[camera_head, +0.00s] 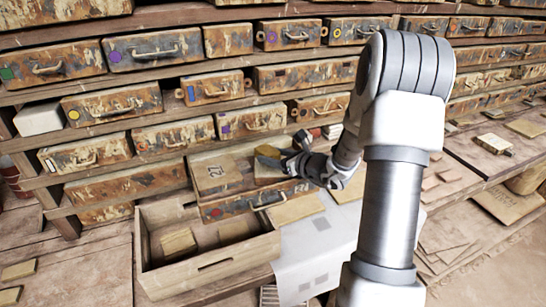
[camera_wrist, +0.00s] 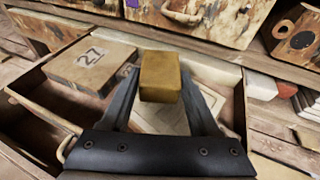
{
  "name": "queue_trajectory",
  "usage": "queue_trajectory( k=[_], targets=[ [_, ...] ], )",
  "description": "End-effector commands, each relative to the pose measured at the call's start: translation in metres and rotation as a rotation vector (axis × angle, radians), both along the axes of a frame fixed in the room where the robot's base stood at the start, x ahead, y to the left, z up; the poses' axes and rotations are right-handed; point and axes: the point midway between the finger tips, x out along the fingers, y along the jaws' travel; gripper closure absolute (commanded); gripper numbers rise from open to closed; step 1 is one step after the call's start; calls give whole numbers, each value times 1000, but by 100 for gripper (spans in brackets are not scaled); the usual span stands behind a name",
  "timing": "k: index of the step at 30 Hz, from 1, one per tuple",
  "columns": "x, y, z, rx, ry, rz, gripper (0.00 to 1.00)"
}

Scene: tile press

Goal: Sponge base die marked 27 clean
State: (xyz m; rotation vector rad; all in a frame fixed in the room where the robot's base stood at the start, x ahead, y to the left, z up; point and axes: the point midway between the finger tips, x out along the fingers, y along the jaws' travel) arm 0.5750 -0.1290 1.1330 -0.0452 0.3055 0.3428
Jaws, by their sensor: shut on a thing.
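My gripper (camera_head: 284,157) is shut on a yellow-brown sponge (camera_head: 267,151). In the wrist view the sponge (camera_wrist: 160,76) sits between the two fingertips (camera_wrist: 160,92). Both are over an open, rusty drawer (camera_head: 240,206) with a red mark and a 27 label on its front. A brown block marked 27 (camera_wrist: 92,66) lies in the drawer's left part, and its number also shows in the head view. A pale, flat piece with a faint pattern (camera_wrist: 158,118) lies in the drawer below the sponge; the fingers partly cover it. I cannot tell whether the sponge touches it.
A wooden tray (camera_head: 205,270) with two tan pieces stands in front of the drawer at left. A white sheet with grey squares (camera_head: 305,262) lies to its right. Shelves of rusty drawers (camera_head: 172,135) rise behind. Loose tiles (camera_head: 440,190) lie on the right counter.

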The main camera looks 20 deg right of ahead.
Motion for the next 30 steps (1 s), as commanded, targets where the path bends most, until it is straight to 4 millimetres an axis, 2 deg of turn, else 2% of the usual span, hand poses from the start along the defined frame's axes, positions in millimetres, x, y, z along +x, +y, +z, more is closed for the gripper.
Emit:
queue_trajectory(
  k=[30],
  targets=[
    [0, 0, -10, 0, 0, 0, 87]
  ],
)
